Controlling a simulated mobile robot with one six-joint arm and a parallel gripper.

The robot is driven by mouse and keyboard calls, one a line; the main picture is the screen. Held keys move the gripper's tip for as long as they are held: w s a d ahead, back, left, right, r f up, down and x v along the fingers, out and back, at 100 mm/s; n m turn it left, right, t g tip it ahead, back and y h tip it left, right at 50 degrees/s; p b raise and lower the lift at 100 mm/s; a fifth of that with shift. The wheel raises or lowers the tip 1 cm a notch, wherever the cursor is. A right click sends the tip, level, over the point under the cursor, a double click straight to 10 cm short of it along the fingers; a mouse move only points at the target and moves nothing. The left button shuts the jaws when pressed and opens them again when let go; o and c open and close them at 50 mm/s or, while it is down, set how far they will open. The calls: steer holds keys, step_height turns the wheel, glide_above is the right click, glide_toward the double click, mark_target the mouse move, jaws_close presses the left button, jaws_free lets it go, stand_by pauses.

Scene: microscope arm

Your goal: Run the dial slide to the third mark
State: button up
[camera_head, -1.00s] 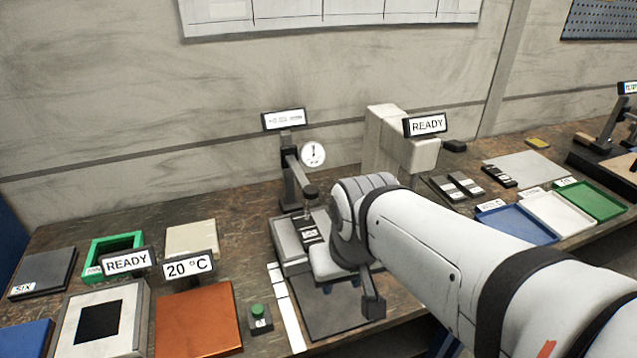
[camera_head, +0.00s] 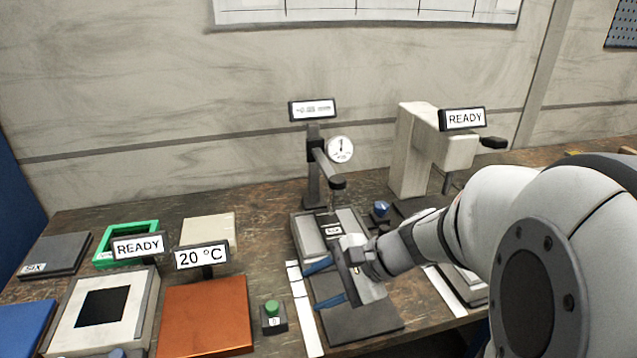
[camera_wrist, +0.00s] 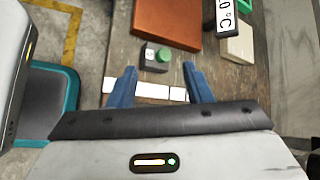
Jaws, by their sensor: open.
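The dial stand (camera_head: 313,165) stands at the table's middle with a round white dial gauge (camera_head: 341,149) on its arm. Below it is a grey slide base (camera_head: 308,237) carrying a small dark labelled piece (camera_head: 333,230). A white strip divided by dark lines (camera_head: 304,315) lies along its left side; it also shows between my fingers in the wrist view (camera_wrist: 152,91). My gripper (camera_head: 313,284) is open, its blue fingers pointing left over the dark plate (camera_head: 362,325), near the strip. Nothing shows between the fingers except the strip below. My gripper hides part of the base. I cannot tell which mark the slide is at.
A green button box (camera_head: 273,315) stands just left of the strip, with an orange plate (camera_head: 206,315) beyond it. A blue knob (camera_head: 380,209) is right of the base. A READY-signed machine (camera_head: 430,150) stands at the back right.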

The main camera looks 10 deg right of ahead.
steer(key=w+d+f+m+t+h+b, duration=0.1)
steer(key=w+d+f+m+t+b, duration=0.1)
steer(key=w+d+m+t, duration=0.2)
steer(key=w+d+f+m+t+h+b, duration=0.2)
steer(key=w+d+f+m+t+b, duration=0.1)
steer(key=d+m, duration=0.6)
steer(key=w+d+f+m+t+h+b, duration=0.2)
steer(key=w+d+m+t, duration=0.3)
steer(key=d, duration=0.4)
steer(key=shift+w+d+f+m+t+b, duration=0.1)
steer(key=shift+f+m+t+b, duration=0.4)
steer(key=shift+m+t, duration=0.45)
steer(key=shift+w, duration=0.4)
steer(key=x, duration=0.6)
steer(key=shift+w+r, duration=0.15)
steer(key=shift+w, duration=0.25)
steer(key=shift+c, duration=0.4)
jaws_close()
